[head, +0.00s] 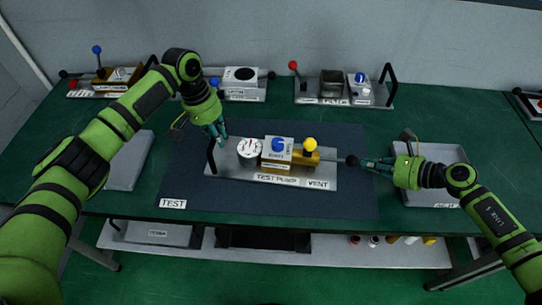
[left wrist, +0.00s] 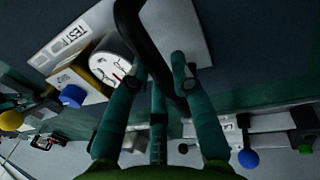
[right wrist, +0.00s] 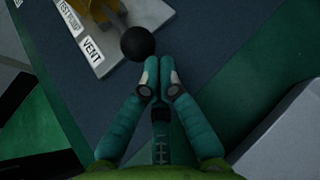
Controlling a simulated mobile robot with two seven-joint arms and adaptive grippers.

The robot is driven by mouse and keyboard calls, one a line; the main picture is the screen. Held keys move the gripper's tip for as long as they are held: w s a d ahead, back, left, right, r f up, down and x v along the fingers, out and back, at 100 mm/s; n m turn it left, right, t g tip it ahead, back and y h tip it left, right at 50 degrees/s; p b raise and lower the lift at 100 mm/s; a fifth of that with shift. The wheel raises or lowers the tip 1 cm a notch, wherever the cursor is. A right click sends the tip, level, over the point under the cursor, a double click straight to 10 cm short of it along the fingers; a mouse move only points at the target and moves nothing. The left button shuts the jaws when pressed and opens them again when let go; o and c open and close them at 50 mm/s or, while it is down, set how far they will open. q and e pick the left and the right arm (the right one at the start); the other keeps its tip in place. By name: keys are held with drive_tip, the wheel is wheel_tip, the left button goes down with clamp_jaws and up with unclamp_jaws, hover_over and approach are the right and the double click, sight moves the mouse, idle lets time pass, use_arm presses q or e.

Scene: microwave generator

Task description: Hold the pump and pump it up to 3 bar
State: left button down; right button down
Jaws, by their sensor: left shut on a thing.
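The test pump (head: 225,168) is a grey plate on the dark mat, with a white dial gauge (head: 249,148), a blue knob (head: 278,145), a yellow vent knob (head: 310,144) and a rod ending in a black ball (head: 352,161). My left gripper (head: 219,133) is shut on the black carrying handle (head: 211,157) at the plate's left end; the handle (left wrist: 130,22) passes between its fingers in the left wrist view. My right gripper (right wrist: 160,73) has its fingertips together just beside the black ball (right wrist: 138,43). I cannot tell whether they touch. The gauge reading is too small to read.
Other devices stand along the back, including one with a red-tipped lever (head: 293,66) and one with a dark round top (head: 240,74). Grey trays lie left (head: 130,165) and right (head: 437,153) of the mat.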

use_arm(q)
drive_tip(key=shift+s+f, duration=0.15)
drive_tip(key=shift+f, duration=0.1)
use_arm(e)
drive_tip(key=shift+s+d+r, duration=0.1)
drive_tip(key=shift+d+r, duration=0.7)
drive_tip(key=shift+r, duration=0.2)
drive_tip(key=shift+s+d+r, duration=0.1)
drive_tip(key=shift+d+r, duration=0.65)
drive_tip(key=shift+r, duration=0.25)
drive_tip(key=v, duration=1.2)
drive_tip(key=shift+r, duration=0.1)
use_arm(q)
drive_tip(key=c, duration=1)
unclamp_jaws()
drive_tip(key=shift+w, duration=0.2)
use_arm(e)
drive_tip(key=shift+w, duration=0.1)
